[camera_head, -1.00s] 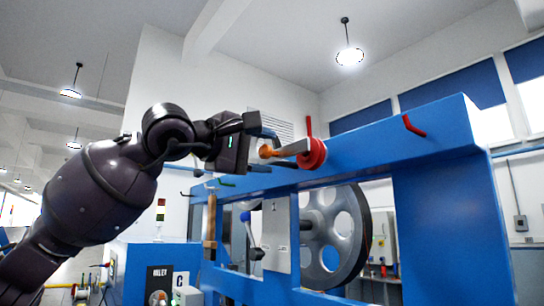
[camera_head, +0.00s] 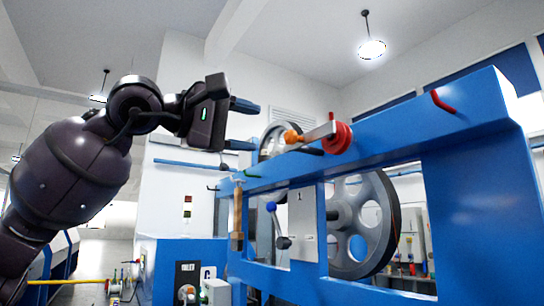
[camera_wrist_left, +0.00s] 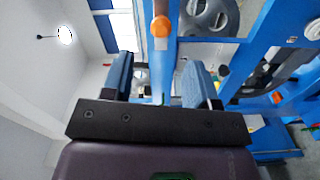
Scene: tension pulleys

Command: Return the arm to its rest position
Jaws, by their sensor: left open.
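My left gripper (camera_head: 254,126) is open and empty at upper left in the head view. Its two blue fingers point right, toward the blue frame. An orange knob (camera_head: 291,137) sits on a metal lever (camera_head: 318,132) joined to a red pulley (camera_head: 339,137) on the frame's top beam. The gripper is apart from the knob, to its left. In the left wrist view, the open fingers (camera_wrist_left: 160,78) have only space between them, and the orange knob (camera_wrist_left: 160,26) shows beyond them. My right gripper is not in view.
The blue frame (camera_head: 480,113) fills the right side, with red and green hooks and a large grey wheel (camera_head: 362,225). A hanging wooden-handled tool (camera_head: 237,215) and a blue-knobbed lever (camera_head: 271,207) are on its left part. Open air lies around the gripper.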

